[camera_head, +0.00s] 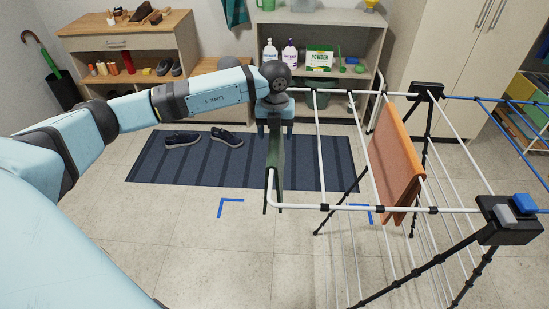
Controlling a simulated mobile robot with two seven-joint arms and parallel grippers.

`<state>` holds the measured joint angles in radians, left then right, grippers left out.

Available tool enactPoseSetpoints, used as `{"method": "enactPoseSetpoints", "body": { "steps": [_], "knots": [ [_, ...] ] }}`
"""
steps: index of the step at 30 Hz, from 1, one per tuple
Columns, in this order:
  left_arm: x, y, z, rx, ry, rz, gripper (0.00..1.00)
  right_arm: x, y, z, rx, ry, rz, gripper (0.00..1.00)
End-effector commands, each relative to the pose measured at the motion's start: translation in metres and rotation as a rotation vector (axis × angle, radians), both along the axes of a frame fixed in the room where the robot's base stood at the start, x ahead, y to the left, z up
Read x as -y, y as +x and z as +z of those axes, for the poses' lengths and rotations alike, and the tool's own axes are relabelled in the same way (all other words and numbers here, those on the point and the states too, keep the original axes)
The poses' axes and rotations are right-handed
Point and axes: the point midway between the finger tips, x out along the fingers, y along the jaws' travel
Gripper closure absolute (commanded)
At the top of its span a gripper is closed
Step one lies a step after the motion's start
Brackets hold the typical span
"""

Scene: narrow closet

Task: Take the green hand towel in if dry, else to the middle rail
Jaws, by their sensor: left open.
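A dark green hand towel (274,172) hangs edge-on from the left rail of the white drying rack (341,208). It shows as a narrow upright strip, so its faces are mostly hidden. I cannot tell from its look whether it is dry or damp. My left gripper (275,134) points down at the far top end of the towel, with its open fingers beside the cloth. Whether the fingers touch the cloth is unclear. My right gripper is out of view.
An orange towel (395,168) hangs on a rail further right; the rails between are bare. Behind are a striped mat (165,170) with shoes, a shelf (360,90) with bottles and a powder box, and a wooden cabinet (130,42). Another green cloth (235,13) hangs on the wall.

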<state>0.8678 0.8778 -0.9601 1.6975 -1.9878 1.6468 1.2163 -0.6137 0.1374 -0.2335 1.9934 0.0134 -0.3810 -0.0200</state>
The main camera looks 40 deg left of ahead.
Motion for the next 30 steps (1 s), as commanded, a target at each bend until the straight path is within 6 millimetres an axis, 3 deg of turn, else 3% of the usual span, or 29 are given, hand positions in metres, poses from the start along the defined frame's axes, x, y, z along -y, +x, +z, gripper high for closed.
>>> {"method": "enactPoseSetpoints", "body": {
  "steps": [6, 15, 24, 30],
  "knots": [
    [-0.002, -0.001, -0.029, -0.002, -0.001, 0.001, 0.33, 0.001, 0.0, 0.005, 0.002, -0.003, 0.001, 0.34],
    [-0.002, -0.001, -0.034, 0.001, -0.001, 0.0, 0.33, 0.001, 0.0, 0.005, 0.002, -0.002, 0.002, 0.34],
    [-0.002, -0.001, -0.034, 0.0, 0.0, 0.001, 1.0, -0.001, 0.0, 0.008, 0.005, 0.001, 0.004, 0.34],
    [-0.002, 0.0, -0.033, 0.001, 0.0, 0.001, 1.0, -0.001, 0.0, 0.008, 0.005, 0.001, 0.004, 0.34]
  ]
}}
